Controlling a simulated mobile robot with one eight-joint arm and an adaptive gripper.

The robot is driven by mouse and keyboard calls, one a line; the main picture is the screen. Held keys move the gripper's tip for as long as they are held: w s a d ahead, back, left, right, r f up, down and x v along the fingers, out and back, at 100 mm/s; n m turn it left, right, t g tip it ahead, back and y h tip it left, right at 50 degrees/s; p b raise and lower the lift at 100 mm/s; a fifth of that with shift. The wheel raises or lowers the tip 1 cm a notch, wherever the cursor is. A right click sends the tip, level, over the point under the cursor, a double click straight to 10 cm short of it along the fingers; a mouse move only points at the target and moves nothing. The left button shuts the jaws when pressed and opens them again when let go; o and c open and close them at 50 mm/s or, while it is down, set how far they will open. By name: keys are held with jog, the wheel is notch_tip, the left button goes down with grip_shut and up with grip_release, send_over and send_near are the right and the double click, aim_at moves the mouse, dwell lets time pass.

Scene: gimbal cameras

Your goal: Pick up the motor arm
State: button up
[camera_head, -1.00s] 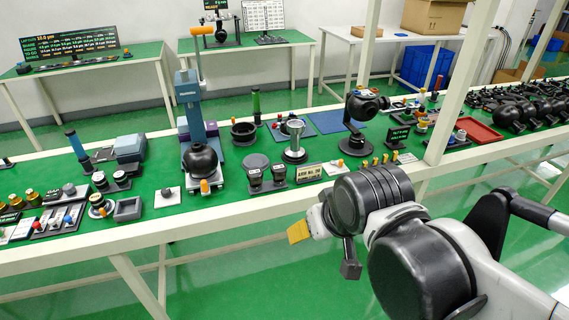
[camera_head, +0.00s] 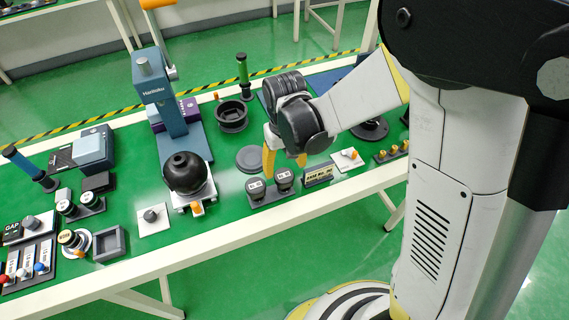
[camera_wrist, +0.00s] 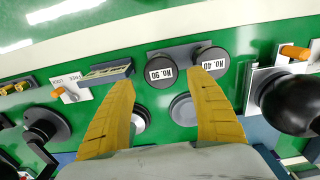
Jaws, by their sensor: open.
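No part is plainly marked as the motor arm, so I cannot tell for certain which it is. A small sign reading "ARM No." (camera_head: 318,174) stands on the green bench, beside two black round pieces with white number labels (camera_head: 270,187). The sign (camera_wrist: 107,72) and labelled pieces (camera_wrist: 162,68) also show in the wrist view. My gripper (camera_head: 285,168) is over the bench, just behind them, yellow fingers pointing down. In the wrist view its fingers (camera_wrist: 163,80) are apart and empty. A flat grey disc (camera_wrist: 183,110) shows between them. My gripper hides the bench behind it.
A black ball on a white mount (camera_head: 186,173) and a tall blue press (camera_head: 160,90) stand left of my gripper. A small white plate with an orange lever (camera_head: 346,159) lies to the right.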

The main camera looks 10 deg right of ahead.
aim_at(284, 182)
notch_tip(284, 182, down, 3)
jog(key=shift+r+b, duration=0.1)
jog(key=shift+b, duration=0.3)
jog(key=shift+a+f+b, duration=0.1)
jog(key=shift+f+b, duration=1.3)
jog(key=shift+f, duration=1.45)
jog(key=shift+r, duration=0.1)
jog(key=c, duration=1.4)
